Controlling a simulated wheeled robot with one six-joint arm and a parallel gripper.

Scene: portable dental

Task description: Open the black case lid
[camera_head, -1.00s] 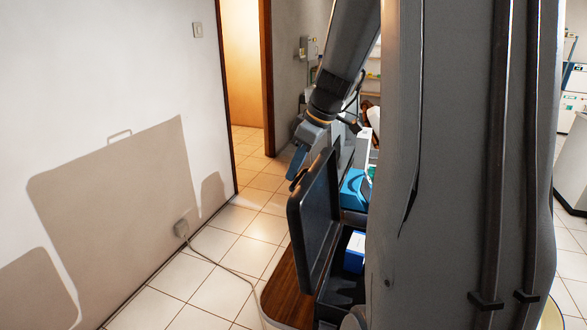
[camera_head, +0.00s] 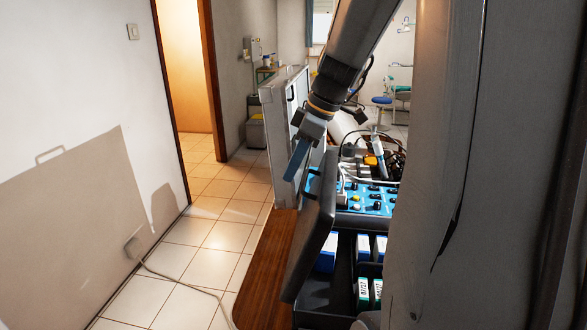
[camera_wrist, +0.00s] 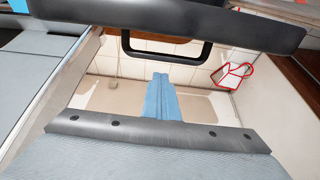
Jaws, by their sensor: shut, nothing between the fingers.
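The black case lid (camera_head: 312,228) stands raised, roughly upright, at the left side of the black case (camera_head: 340,290) in the head view. The case's inside shows to its right. My gripper (camera_head: 296,161) has blue fingers, shut and empty, pointing down beside the lid's upper edge on the left, outer side. I cannot tell whether they touch the lid. In the wrist view the shut blue fingers (camera_wrist: 161,98) reach toward a black handle (camera_wrist: 165,50) on a dark edge, with a visible gap.
White and blue boxes (camera_head: 328,254) sit in the case. Behind it is a blue panel (camera_head: 372,200) with knobs and cables. An open silver lid (camera_head: 279,110) stands behind my gripper. The wooden surface (camera_head: 265,275) lies left of the case.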

